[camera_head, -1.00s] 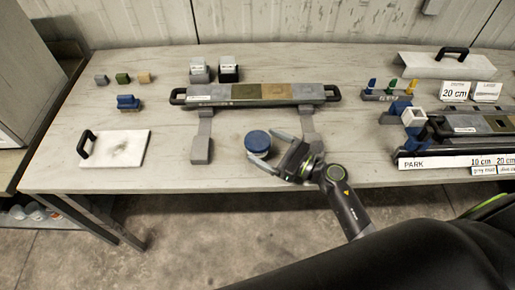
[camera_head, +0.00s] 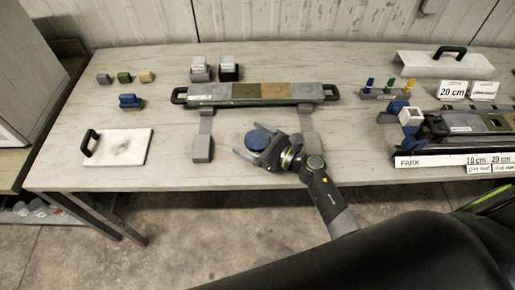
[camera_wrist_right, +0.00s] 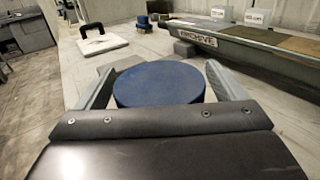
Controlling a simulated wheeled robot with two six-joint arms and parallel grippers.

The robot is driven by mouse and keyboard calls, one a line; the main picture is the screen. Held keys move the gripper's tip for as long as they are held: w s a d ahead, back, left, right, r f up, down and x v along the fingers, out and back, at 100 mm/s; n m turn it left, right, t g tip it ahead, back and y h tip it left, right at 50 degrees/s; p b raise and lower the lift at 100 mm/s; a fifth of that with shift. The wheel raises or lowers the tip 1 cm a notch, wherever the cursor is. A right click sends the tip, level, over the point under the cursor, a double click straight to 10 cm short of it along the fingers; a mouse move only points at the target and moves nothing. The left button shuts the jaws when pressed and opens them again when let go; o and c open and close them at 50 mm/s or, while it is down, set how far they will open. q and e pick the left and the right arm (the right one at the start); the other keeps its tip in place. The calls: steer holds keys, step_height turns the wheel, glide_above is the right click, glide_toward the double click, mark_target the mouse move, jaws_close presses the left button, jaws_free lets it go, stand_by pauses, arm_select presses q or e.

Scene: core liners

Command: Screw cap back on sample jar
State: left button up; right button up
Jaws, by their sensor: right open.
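A round blue cap (camera_head: 258,138) sits near the front middle of the table, on what looks like the sample jar. The jar's body is mostly hidden now, and I cannot tell how tightly the cap sits. My right gripper (camera_head: 256,145) is open, with its fingers reaching along both sides of the cap. In the right wrist view the blue cap (camera_wrist_right: 158,84) lies between the two spread fingers (camera_wrist_right: 158,88), with a gap visible on the right. My left gripper is not in view.
A long core liner (camera_head: 255,102) rests on grey supports behind the cap. A white board with a black handle (camera_head: 125,147) lies to the left. A PARK rack (camera_head: 440,162) stands to the right. Small blocks (camera_head: 124,78) sit at the back left.

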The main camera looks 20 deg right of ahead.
steer(key=c, duration=1.2)
step_height(320, 180, up, 10)
steer(key=shift+p, duration=0.7)
steer(key=o, duration=0.5)
steer(key=c, duration=0.8)
